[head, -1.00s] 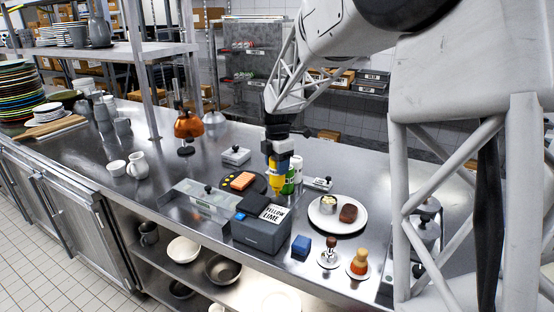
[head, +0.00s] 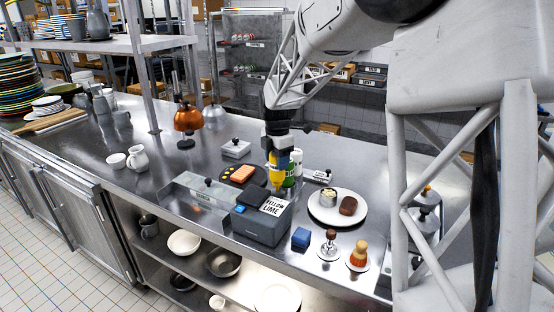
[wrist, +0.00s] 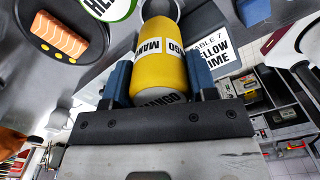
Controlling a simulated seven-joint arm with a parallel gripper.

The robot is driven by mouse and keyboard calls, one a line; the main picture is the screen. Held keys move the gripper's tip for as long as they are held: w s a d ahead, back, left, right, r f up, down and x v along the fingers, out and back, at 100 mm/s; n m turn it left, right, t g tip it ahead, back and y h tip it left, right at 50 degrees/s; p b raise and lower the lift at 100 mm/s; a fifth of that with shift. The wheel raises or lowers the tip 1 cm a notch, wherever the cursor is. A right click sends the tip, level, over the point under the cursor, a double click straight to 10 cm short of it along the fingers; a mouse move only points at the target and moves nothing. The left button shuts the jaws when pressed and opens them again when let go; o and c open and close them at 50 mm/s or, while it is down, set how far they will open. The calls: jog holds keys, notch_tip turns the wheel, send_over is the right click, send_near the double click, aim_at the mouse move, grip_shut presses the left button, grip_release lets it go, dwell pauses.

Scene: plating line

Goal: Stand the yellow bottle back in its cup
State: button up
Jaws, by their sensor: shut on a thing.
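The yellow bottle (head: 277,172), labelled MANGO, hangs nozzle down in my gripper (head: 279,154). In the wrist view the blue fingers of my gripper (wrist: 160,78) are shut on both sides of the bottle (wrist: 163,62). In the head view its lower end appears just behind the ticket machine. A grey round shape shows around its far end in the wrist view; I cannot tell if this is the cup. A green and white bottle (head: 289,176) stands close to the right of it.
The ticket machine (head: 258,227) carries a card (head: 274,206) reading YELLOW LIME. A dark plate (head: 258,187) with a salmon block and yellow dots lies left of the bottle. A white plate (head: 325,215) with food is to the right.

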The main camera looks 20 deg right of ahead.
aim_at(277, 174)
jog(key=shift+f, duration=1.3)
dwell(0.6)
jog(key=shift+f, duration=1.15)
dwell(0.4)
jog(key=shift+f, duration=0.35)
jog(key=o, duration=1.1)
jog(key=shift+f, duration=0.1)
